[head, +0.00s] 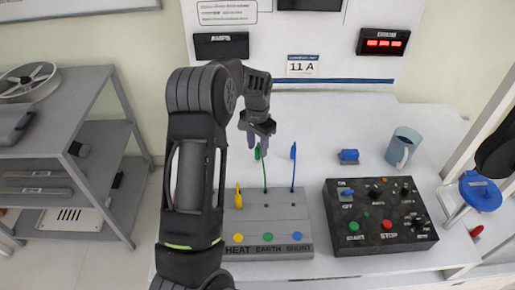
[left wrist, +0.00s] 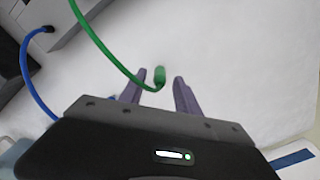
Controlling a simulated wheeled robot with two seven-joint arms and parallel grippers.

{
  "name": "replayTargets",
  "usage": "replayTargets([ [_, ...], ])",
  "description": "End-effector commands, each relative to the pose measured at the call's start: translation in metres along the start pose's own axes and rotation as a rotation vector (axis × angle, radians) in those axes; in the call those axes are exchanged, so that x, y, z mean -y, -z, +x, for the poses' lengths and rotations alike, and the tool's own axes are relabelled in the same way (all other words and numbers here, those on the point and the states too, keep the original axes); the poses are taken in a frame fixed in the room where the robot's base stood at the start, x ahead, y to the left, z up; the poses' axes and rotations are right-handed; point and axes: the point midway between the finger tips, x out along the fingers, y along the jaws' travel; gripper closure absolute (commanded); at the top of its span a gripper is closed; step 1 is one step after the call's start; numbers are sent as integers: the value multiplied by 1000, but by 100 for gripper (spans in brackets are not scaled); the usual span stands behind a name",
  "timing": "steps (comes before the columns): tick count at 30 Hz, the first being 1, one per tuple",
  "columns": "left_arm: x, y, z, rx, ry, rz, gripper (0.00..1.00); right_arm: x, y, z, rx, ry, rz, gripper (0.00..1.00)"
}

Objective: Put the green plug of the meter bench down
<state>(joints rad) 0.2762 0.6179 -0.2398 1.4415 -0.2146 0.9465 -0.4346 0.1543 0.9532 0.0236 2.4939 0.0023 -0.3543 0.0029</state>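The green plug (head: 258,152) is at the end of a green cable behind the meter bench (head: 290,222). My left gripper (head: 258,147) is right over it, pointing down. In the left wrist view the green plug (left wrist: 160,76) shows between the two spread fingertips, with a gap on each side. The left gripper (left wrist: 158,84) looks open. I cannot tell whether the plug touches the white table. The green cable (left wrist: 108,48) curves back to the bench. My right gripper is not in view.
A blue plug (head: 293,151) is just right of the green one, on its own cable. A yellow plug (head: 238,197) is on the bench. A black control box (head: 380,215), blue part (head: 349,156) and mug (head: 403,147) are to the right. The table behind the plugs is clear.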

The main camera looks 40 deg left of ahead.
Motion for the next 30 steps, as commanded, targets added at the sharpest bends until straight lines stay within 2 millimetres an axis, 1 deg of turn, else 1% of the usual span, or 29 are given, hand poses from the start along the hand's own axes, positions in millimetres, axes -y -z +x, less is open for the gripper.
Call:
replayTargets([
  [5, 1, 1, -30, -5, 2, 0, 61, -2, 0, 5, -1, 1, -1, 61],
  [12, 0, 0, -81, -3, 1, 0, 61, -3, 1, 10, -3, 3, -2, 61],
  [15, 0, 1, -96, -2, 1, 0, 61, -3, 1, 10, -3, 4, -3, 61],
  [18, 0, 0, -106, 0, 0, 0, 61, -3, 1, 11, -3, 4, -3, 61],
  [21, 0, 0, -110, 0, 0, 0, 61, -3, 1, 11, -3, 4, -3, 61],
  [30, 0, 0, -110, 1, 0, 0, 61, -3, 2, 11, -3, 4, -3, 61],
])
